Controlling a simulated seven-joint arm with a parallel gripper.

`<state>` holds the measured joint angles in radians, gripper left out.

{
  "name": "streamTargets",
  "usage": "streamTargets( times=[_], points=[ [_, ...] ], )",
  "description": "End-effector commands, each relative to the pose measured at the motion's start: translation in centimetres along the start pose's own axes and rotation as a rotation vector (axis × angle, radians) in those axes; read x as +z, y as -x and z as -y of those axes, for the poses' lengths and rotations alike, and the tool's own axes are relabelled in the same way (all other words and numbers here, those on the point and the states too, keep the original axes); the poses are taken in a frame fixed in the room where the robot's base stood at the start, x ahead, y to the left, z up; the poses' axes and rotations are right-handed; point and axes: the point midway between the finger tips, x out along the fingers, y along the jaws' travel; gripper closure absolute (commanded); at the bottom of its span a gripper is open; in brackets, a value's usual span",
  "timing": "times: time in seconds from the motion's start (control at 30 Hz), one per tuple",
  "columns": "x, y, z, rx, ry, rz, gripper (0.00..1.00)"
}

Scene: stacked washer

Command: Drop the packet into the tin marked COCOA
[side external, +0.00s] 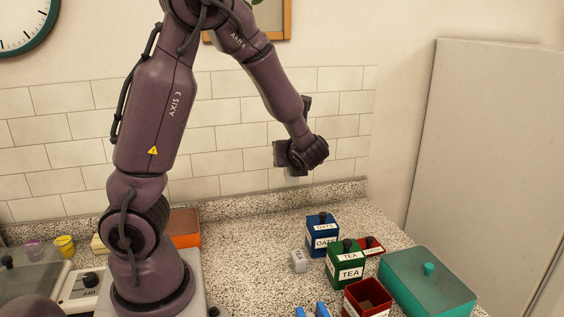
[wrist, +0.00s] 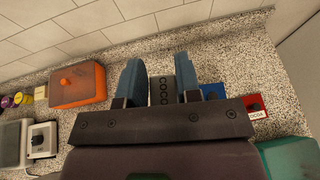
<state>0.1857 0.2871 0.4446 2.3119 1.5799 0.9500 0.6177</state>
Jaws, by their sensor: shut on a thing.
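My gripper (side external: 296,174) is high above the counter, in front of the tiled wall. In the wrist view its two blue fingers (wrist: 160,64) are shut on a grey packet (wrist: 160,84) with dark letters reading COCO. In the side view the packet's pale end (side external: 297,179) shows just below the gripper. An open red tin (side external: 367,298) stands at the front of the counter, its label too small to read. A red piece with a dark knob (side external: 371,243) sits behind the green tin; in the wrist view a red piece (wrist: 254,102) carries a COCOA label.
A blue OATS tin (side external: 321,231) and a green TEA tin (side external: 345,270) stand close to the red tin. A large teal box (side external: 415,287) is at their right. A small white block (side external: 299,261) lies left of them. An orange box (side external: 185,228) is farther left.

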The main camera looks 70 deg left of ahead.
Motion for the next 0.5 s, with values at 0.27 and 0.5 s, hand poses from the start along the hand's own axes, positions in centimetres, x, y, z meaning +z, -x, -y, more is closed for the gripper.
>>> streamTargets(
  times=[0.27,0.5],
  points=[
    [-2.4,5.8,5.4,-0.200,-0.083,0.002,0.92],
    [-6.0,14.5,10.1,-0.451,-0.187,0.002,0.92]
  ],
)
